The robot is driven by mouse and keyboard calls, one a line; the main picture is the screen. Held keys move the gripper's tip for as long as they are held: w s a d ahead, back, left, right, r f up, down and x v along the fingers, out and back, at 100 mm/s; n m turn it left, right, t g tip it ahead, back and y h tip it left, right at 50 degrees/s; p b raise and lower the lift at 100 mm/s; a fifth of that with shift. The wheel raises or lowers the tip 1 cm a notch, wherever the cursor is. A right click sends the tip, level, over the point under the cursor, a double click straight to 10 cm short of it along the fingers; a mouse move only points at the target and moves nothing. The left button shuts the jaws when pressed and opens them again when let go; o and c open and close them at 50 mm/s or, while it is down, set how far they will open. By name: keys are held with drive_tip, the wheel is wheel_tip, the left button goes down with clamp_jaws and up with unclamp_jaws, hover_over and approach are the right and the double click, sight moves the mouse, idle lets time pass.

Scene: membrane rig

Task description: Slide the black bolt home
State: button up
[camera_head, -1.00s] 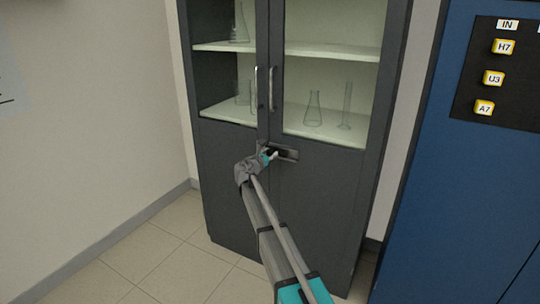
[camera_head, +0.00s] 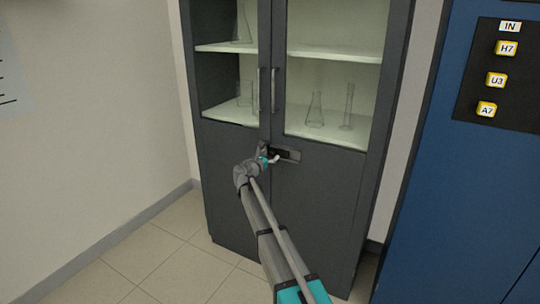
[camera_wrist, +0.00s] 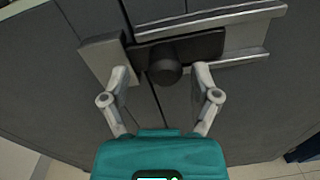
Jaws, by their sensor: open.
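The black bolt (camera_wrist: 198,46) lies across the front of the grey cabinet, with a round black knob (camera_wrist: 164,71) standing out near its left part. Its right part runs between the pale rails of a guide (camera_wrist: 215,22). A pale keeper plate (camera_wrist: 102,60) is at its left end; I cannot tell whether the bolt tip enters it. My gripper (camera_wrist: 163,76) is open, with one fingertip on each side of the knob, and a gap shows on both sides. In the head view, my gripper (camera_head: 268,160) is at the bolt (camera_head: 281,153), partly hiding it.
The cabinet (camera_head: 325,205) has two glass upper doors with handles (camera_head: 273,91) just above the bolt. Glassware (camera_head: 315,112) stands on the shelves inside. A blue unit (camera_head: 455,190) with labelled yellow blocks stands to the right. The tiled floor (camera_head: 175,258) at left is clear.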

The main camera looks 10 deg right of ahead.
drive_tip(key=v, duration=1)
drive_tip(key=shift+a, duration=0.25)
drive_tip(key=shift+s, duration=0.2)
drive_tip(key=s+d+f+m+g+y, duration=0.1)
drive_tip(key=s+d+f+m+g, duration=0.3)
drive_tip(key=s+d+f+m, duration=0.35)
drive_tip(key=s+d+f+m+g+y, duration=0.2)
drive_tip(key=s+d+f+m+g, duration=0.35)
drive_tip(key=s+m, duration=0.4)
drive_tip(key=s+a+f+m+g+y, duration=0.1)
drive_tip(key=s+f+m+g+y, duration=0.15)
drive_tip(key=s, duration=0.45)
drive_tip(key=s+a+f+m+g+y, duration=0.1)
drive_tip(key=s+m+y, duration=0.25)
drive_tip(key=s, duration=0.45)
drive_tip(key=s+a+f+m+g+y, duration=0.1)
drive_tip(key=s+f+m+y, duration=0.1)
drive_tip(key=s+m, duration=0.35)
wheel_tip(320, 180, up, 30)
drive_tip(key=s+n+p, duration=0.1)
drive_tip(key=n+p, duration=0.1)
drive_tip(key=p, duration=2.8)
drive_tip(key=shift+d, duration=0.15)
